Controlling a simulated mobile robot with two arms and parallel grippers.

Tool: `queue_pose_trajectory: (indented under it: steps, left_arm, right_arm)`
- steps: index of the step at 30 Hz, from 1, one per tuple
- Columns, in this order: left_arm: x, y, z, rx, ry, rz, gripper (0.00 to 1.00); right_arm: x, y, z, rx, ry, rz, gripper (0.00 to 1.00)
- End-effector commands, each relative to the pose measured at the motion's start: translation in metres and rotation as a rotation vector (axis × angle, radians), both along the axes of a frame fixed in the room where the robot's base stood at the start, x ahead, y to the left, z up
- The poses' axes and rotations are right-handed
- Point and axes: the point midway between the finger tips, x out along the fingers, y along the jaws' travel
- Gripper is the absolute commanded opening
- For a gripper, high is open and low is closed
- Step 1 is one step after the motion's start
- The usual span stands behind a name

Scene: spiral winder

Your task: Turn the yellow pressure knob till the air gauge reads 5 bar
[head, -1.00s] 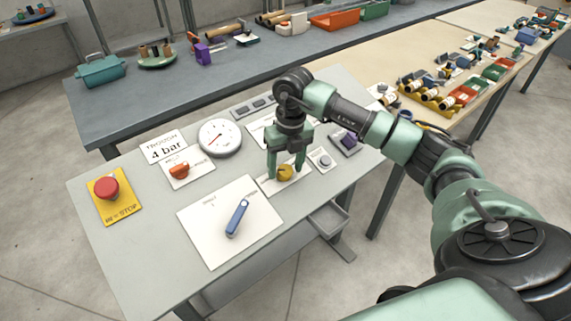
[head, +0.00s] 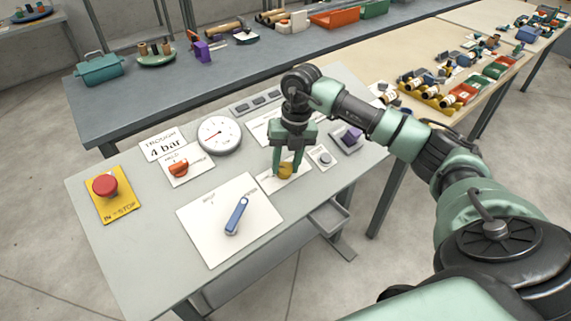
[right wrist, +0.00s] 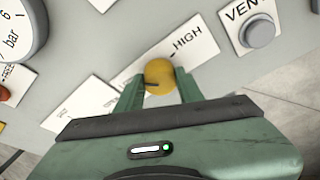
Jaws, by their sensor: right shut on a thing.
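The yellow pressure knob (head: 285,171) sits on a white label plate near the panel's right side. My right gripper (head: 286,172) points down over it, with a finger on each side. In the right wrist view the gripper (right wrist: 158,86) is shut on the knob (right wrist: 159,73), whose dark mark points left; the word HIGH is at the upper right. The round white air gauge (head: 219,136) has a red needle, too small to read exactly. Only part of the gauge (right wrist: 14,30), with "6" and "bar", shows in the wrist view. My left gripper is not in view.
A grey VENT button (head: 325,158) is close right of the knob.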

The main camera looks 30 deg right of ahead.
Motion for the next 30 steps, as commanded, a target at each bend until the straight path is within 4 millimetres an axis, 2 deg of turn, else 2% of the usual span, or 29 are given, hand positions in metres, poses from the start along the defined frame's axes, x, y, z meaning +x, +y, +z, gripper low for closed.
queue_pose_trajectory:
  steps: [30]
  left_arm:
    - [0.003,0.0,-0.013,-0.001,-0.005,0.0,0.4]
  right_arm:
    - [-0.005,-0.005,-0.001,0.296,0.02,-0.917,0.0]
